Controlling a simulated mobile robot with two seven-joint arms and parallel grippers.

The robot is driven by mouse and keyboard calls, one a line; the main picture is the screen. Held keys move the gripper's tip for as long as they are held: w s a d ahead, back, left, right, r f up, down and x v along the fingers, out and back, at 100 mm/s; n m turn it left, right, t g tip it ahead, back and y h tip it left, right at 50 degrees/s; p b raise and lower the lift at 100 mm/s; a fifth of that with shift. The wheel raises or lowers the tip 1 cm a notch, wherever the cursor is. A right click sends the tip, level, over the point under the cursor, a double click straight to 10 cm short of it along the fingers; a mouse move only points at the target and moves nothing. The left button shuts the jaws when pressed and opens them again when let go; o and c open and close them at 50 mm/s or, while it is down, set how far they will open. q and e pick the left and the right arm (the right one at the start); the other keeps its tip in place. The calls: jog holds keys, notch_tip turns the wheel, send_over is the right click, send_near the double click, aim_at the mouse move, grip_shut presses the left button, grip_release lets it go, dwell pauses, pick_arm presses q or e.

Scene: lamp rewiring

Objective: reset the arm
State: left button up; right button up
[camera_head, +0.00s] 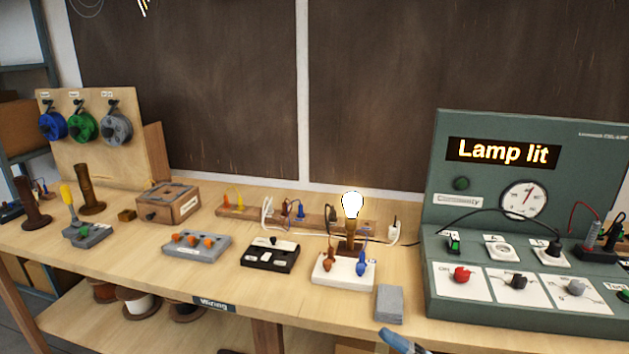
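Neither of my grippers shows clearly in the head view. A blue-grey, rounded piece (396,340) juts in at the bottom edge, and I cannot tell what it belongs to. The lamp bulb (352,205) glows white on its brown holder, behind a white block (343,271) with orange and blue plugs. The green console (532,215) at right has a display (503,152) reading "Lamp lit".
The wooden bench (140,255) carries a grey block (389,304), a black switch box (270,254), a grey box with orange knobs (197,246) and a wooden box (168,203). A spool board (95,140) stands at left. Bare bench shows along the front left.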

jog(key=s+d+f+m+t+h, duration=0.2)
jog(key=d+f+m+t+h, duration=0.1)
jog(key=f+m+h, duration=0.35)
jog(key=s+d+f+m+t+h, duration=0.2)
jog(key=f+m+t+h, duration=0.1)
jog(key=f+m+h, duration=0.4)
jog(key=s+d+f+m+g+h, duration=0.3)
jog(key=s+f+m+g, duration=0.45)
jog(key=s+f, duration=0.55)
pick_arm(q)
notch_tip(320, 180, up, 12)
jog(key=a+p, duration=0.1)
jog(key=p, duration=1.2)
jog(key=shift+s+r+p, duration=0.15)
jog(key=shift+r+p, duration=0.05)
jog(key=shift+p, duration=0.15)
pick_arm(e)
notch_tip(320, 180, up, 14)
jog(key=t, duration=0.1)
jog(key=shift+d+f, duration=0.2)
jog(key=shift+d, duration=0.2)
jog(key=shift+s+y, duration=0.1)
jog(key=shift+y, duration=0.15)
